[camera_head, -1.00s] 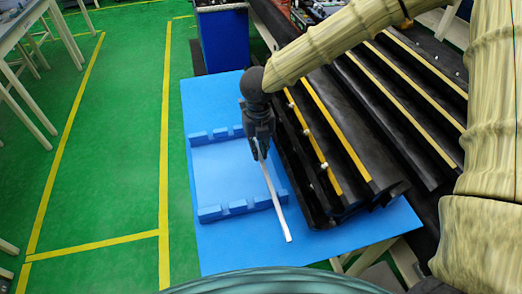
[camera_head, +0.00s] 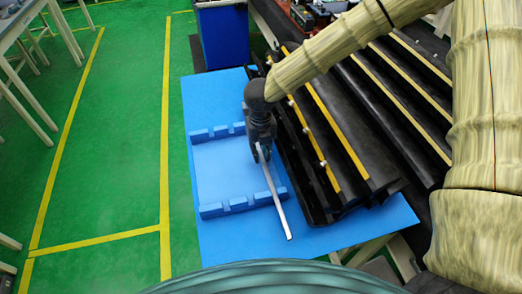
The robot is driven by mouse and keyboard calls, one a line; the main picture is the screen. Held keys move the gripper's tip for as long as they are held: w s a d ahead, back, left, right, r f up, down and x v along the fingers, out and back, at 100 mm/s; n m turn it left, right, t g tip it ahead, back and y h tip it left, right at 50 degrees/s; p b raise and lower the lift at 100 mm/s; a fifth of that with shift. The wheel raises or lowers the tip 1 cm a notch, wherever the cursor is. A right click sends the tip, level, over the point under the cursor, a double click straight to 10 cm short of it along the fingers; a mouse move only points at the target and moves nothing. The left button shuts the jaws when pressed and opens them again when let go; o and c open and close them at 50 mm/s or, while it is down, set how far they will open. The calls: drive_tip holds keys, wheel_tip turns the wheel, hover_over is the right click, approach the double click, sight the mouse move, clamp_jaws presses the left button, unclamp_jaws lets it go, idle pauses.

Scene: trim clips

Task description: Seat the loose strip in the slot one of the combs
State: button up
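A thin pale strip (camera_head: 275,200) hangs tilted from my gripper (camera_head: 260,150), which looks shut on its upper end. The strip's lower end points toward the front of the blue table, just right of the near comb. The near blue comb (camera_head: 238,206) and the far blue comb (camera_head: 217,133) are notched bars at the two ends of a blue plate (camera_head: 215,175). My gripper is above the right side of the plate, near the far comb's right end, which it partly hides. I cannot tell the strip's height above the table.
Black panels with yellow stripes (camera_head: 335,150) lie close along the right of the plate. A blue bin (camera_head: 223,38) stands beyond the far edge. The blue table top (camera_head: 230,248) is clear in front and at left.

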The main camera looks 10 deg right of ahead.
sight(261, 155)
drive_tip(key=shift+o, duration=0.4)
wheel_tip(261, 155, up, 12)
drive_tip(key=b, duration=0.2)
drive_tip(key=shift+r, duration=0.2)
drive_tip(key=shift+f, duration=0.1)
idle(0.5)
